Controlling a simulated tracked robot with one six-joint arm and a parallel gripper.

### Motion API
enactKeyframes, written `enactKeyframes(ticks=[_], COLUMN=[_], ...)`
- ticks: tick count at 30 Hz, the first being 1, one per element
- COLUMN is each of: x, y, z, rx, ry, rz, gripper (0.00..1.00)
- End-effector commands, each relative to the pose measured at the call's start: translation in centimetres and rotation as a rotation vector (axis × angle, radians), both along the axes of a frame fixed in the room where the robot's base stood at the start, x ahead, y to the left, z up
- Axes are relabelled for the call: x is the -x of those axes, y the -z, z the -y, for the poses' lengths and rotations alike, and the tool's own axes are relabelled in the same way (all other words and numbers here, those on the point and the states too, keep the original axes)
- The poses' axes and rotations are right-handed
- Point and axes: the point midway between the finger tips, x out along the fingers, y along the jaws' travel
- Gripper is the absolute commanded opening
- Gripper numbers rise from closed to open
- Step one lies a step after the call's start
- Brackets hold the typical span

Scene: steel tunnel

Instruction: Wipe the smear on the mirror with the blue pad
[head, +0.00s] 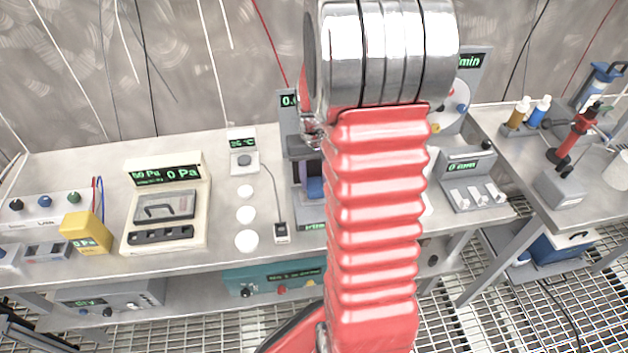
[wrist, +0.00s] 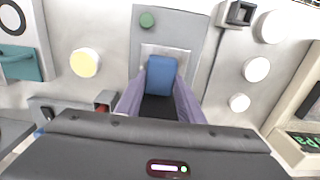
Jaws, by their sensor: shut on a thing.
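In the wrist view my gripper (wrist: 164,82) has its two purple fingers shut on the blue pad (wrist: 161,72). The pad sits between the fingertips, in front of a pale plate (wrist: 178,50) on a grey panel. This plate may be the mirror, but I cannot tell for sure. The pad and fingers cover much of it, and no smear is visible. I cannot tell whether the pad touches the plate. In the head view the blue pad (head: 316,188) shows just left of my red arm, which hides much of the area behind it.
A green knob (wrist: 147,19) is on the panel. White discs (head: 246,215) lie left of my arm, beside a small temperature display (head: 242,143). A pressure gauge box (head: 167,205) and yellow box (head: 86,232) stand further left. A flow device (head: 470,180) stands right of my arm.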

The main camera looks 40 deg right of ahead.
Motion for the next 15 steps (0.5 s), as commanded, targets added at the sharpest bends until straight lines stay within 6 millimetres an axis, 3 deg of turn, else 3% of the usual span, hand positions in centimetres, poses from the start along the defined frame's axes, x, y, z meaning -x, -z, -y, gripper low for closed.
enactKeyframes(ticks=[15], x=[0.03], y=[-0.16], z=[0.02], rx=[0.010], ry=[0.000], rz=[0.014], gripper=[0.10])
